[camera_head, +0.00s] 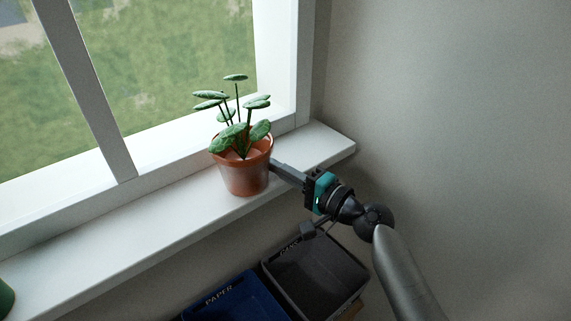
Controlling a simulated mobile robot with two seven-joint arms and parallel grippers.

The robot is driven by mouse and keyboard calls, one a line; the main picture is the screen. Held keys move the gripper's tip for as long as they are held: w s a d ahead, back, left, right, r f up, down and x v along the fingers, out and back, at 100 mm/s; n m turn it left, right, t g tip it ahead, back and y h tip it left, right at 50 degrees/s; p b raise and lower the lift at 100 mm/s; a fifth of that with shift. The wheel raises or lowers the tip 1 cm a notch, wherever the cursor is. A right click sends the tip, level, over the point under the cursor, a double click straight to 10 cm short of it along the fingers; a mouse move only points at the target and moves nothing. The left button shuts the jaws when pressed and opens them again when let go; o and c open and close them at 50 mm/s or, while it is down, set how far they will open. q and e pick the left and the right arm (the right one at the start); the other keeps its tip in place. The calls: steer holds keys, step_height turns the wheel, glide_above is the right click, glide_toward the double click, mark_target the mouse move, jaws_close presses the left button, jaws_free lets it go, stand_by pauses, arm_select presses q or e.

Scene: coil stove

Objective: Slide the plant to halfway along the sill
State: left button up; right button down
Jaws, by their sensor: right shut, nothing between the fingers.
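The plant (244,172) stands upright in a brown-orange pot with several round green leaves, on the white window sill (125,248), toward the sill's right end. My right gripper (274,164) is shut and empty. Its fingertips are at the right side of the pot, and they look in contact with it or very close; I cannot tell which. My left gripper is not in view.
The sill is clear to the left of the plant up to a green object (5,298) at the lower left edge. A short free stretch lies right of the pot. Below stand a blue paper bin (232,300) and a dark grey bin (318,268).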

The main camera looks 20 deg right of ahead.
mark_target(188, 219)
steer(key=s+a+p, duration=0.1)
steer(key=s+a, duration=0.1)
steer(key=a, duration=0.4)
steer(key=s+a+p, duration=0.2)
steer(key=a, duration=0.4)
steer(key=s+a+p, duration=0.1)
steer(key=a+p, duration=0.1)
steer(key=a, duration=0.5)
steer(key=shift+s+a, duration=0.1)
steer(key=shift+s, duration=0.3)
steer(key=shift+w, duration=0.1)
